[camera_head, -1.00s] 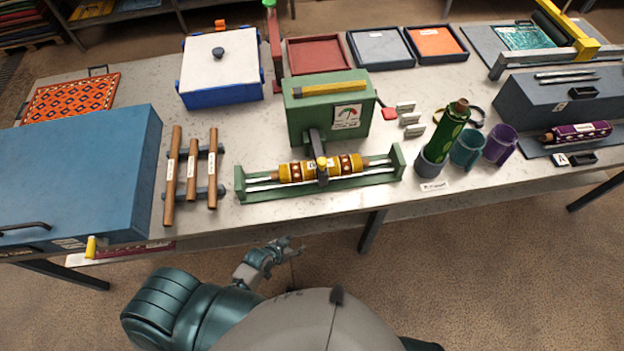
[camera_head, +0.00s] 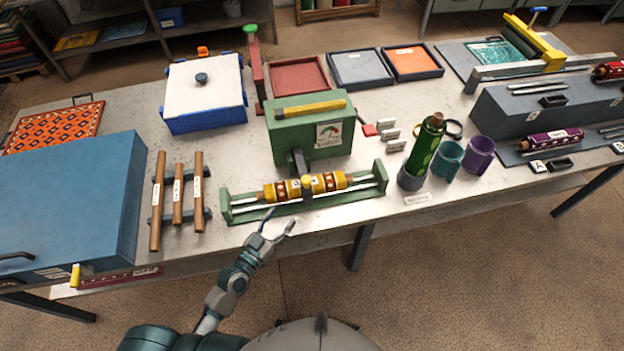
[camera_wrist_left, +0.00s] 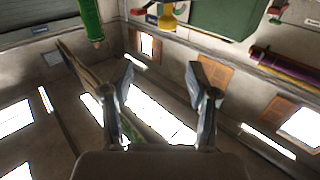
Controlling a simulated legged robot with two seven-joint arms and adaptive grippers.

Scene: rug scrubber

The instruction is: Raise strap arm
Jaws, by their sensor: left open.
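A green machine (camera_head: 310,130) stands mid-table with a yellow bar on top and a dial on its front. Its dark strap arm (camera_head: 299,162) comes down from the front and ends in a yellow knob (camera_head: 306,182) over a yellow patterned roll (camera_head: 330,182). The roll lies in a green cradle with rails. My left gripper (camera_head: 280,225) is open and empty at the table's front edge, just in front of the cradle and apart from the knob. In the left wrist view its spread fingers (camera_wrist_left: 162,75) hold nothing, and a yellow knob (camera_wrist_left: 168,22) shows beyond them. My right gripper is not in view.
A rack of brown rods (camera_head: 178,195) and a big blue box (camera_head: 65,200) stand left of the cradle. A green bottle (camera_head: 425,150) in a grey cup stands to its right, beside teal and purple cups (camera_head: 480,152). Bare table lies between rack and cradle.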

